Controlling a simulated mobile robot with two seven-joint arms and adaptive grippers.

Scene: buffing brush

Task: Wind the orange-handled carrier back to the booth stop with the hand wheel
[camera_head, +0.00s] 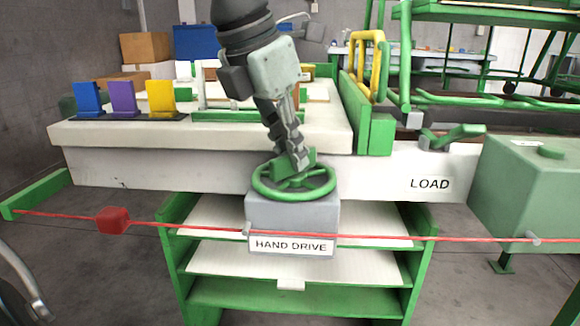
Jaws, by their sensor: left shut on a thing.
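The green hand wheel (265,190) lies flat on top of a grey box (290,212) labelled "HAND DRIVE", at the front of the white bench. My left gripper (299,163) reaches down from above and is shut on the green raised part at the wheel's far side. The fingers hide some of that part and the wheel's hub. No orange-handled carrier shows clearly; my left arm covers part of the bench behind the wheel. The word "LOAD" (430,184) marks the bench front at the right. My right gripper is not in view.
A red cord (180,222) with a red block (113,220) runs across in front of the bench. Blue, purple and yellow plates (160,97) stand at the left. A yellow tubular frame (380,65) and green racks stand at the right. A pale green box (530,185) stands far right.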

